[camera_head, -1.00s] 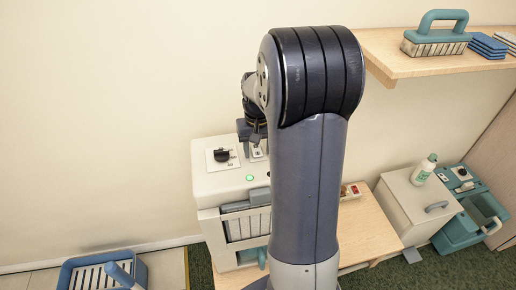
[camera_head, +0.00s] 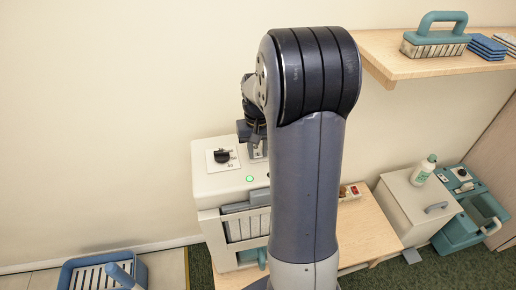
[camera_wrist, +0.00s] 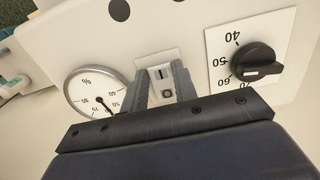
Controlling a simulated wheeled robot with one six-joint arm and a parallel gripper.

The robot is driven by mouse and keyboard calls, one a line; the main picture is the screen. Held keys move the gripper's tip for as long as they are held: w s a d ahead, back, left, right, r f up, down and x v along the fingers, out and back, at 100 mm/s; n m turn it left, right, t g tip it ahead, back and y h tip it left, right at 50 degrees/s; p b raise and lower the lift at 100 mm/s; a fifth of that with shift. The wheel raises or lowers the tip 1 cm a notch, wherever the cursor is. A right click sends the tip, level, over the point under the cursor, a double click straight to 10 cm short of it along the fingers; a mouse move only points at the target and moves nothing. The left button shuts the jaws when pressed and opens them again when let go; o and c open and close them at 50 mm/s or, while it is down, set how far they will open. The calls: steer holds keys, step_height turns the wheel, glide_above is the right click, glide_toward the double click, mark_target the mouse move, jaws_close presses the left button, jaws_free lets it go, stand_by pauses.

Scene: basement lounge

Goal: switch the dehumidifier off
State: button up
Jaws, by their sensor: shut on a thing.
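The dehumidifier (camera_head: 225,184) is a white box on a wooden table, with a lit green light (camera_head: 250,179) on top. In the wrist view its panel has a small switch (camera_wrist: 166,94) marked with a bar and a ring. My gripper (camera_wrist: 163,80) has one finger on each side of this switch and is shut on it. The fingers partly hide the switch plate. A black dial knob (camera_wrist: 256,64) with numbers is to the right, and a round percent gauge (camera_wrist: 92,92) is to the left. In the head view my arm hides part of the dehumidifier.
A shelf (camera_head: 400,68) with a brush (camera_head: 436,38) and blue sponges (camera_head: 488,46) is at upper right. A white cabinet (camera_head: 418,206) with a bottle (camera_head: 424,168) and a teal bucket (camera_head: 470,222) stand at right.

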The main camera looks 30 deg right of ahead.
mark_target(255, 146)
steer(key=p, duration=0.1)
steer(key=g+p, duration=0.1)
steer(key=p, duration=0.1)
steer(key=shift+w+d+r, duration=0.1)
steer(key=shift+w+r, duration=0.1)
steer(key=shift+r, duration=0.2)
steer(key=shift+w+f+g+y+p, duration=0.15)
steer(key=shift+g+y+p, duration=0.25)
steer(key=shift+g+p, duration=0.55)
steer(key=o, duration=1)
steer(key=v, duration=1)
steer(key=shift+r, duration=0.4)
steer(key=shift+f, duration=0.1)
